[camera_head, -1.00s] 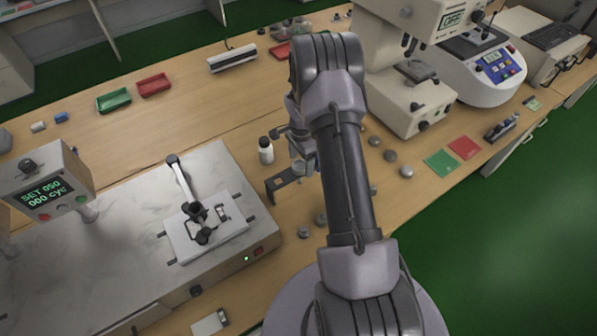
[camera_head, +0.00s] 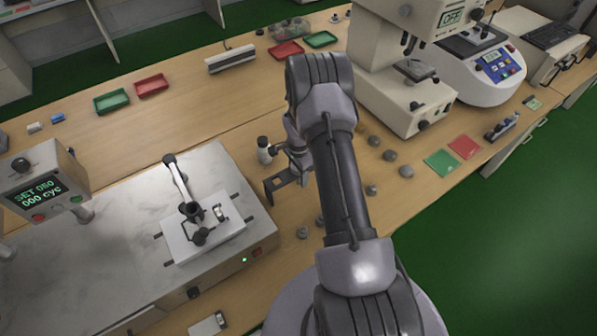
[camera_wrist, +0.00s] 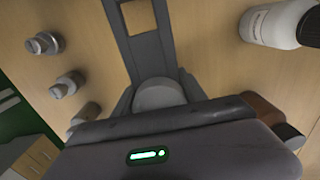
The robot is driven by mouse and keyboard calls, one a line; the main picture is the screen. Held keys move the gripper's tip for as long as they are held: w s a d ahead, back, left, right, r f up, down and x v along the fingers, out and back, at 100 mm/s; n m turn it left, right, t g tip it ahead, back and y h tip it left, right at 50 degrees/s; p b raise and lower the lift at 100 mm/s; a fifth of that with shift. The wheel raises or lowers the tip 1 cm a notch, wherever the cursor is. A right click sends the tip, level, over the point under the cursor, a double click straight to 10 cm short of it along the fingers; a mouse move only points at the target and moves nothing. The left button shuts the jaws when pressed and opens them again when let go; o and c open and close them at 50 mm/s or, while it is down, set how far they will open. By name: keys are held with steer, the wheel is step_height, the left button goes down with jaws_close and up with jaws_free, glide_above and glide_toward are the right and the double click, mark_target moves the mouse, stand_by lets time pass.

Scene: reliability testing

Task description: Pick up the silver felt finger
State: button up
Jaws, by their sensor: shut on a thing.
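My gripper (camera_wrist: 158,100) is at the lower middle of the wrist view, shut on a pale grey round-topped piece (camera_wrist: 160,92). This looks like the silver felt finger; its lower part is hidden between the jaws. A dark grey slotted bracket (camera_wrist: 146,40) lies just beyond it; I cannot tell whether the piece touches it. In the head view my gripper (camera_head: 299,160) is mostly hidden behind my arm, above the bracket (camera_head: 276,184) and right of a white bottle (camera_head: 264,151). The held piece cannot be made out there.
Several small silver pieces (camera_wrist: 43,43) stand left in the wrist view. The abrasion machine (camera_head: 205,232) with its arm is at the left, a microscope-like instrument (camera_head: 415,100) at the right. Red (camera_head: 152,85) and green (camera_head: 111,101) trays sit further back. Bare wood lies between.

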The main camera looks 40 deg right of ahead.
step_height(320, 180, up, 18)
steer(key=p, duration=0.3)
steer(key=shift+p, duration=0.3)
steer(key=shift+f+b, duration=3.3)
steer(key=shift+f, duration=0.75)
